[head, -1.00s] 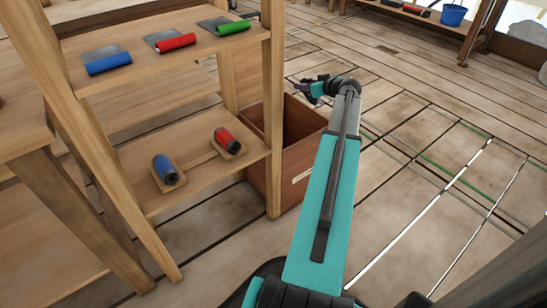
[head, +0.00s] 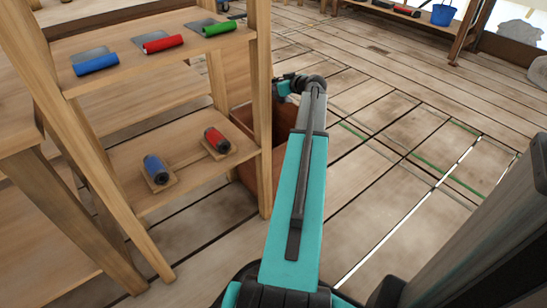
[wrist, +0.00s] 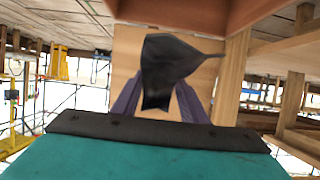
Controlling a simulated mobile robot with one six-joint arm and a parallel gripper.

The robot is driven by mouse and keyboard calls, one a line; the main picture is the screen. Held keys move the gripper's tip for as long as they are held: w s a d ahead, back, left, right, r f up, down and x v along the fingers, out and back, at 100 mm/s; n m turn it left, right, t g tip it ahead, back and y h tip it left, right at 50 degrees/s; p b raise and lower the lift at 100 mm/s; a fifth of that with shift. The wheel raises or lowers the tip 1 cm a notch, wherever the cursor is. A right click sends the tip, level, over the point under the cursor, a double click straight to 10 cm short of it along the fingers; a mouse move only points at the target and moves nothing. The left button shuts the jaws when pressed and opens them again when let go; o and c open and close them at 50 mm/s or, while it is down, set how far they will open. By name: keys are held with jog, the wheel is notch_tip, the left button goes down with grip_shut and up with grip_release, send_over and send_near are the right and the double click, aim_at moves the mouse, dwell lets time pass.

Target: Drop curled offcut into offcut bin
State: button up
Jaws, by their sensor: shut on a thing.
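A dark, bent sheet, the curled offcut (wrist: 172,60), is between the purple fingers of my gripper (wrist: 158,92) in the wrist view. My gripper is shut on it, and one thin corner points right. The brown wooden offcut bin (head: 281,116) stands behind the shelf's right post in the head view. My wrist is above the bin there; the fingers and the offcut are mostly hidden by the post and arm. Brown bin walls (wrist: 195,12) also show at the top of the wrist view, beyond the offcut.
The wooden shelf (head: 130,150) stands left of my arm, its post close to my wrist. Its upper board holds blue, red and green rolls (head: 162,43); its lower board holds a blue and a red cylinder (head: 217,140). The floor to the right is clear.

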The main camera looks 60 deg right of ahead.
aim_at(287, 98)
jog(key=shift+f+b, duration=0.75)
jog(key=shift+f, duration=2.25)
jog(key=o, duration=1.3)
jog(key=p+v, duration=0.3)
jog(key=v, duration=0.9)
jog(key=shift+r, duration=0.1)
jog(key=shift+p+v, duration=0.45)
jog(key=shift+v, duration=0.35)
jog(key=shift+s, duration=0.1)
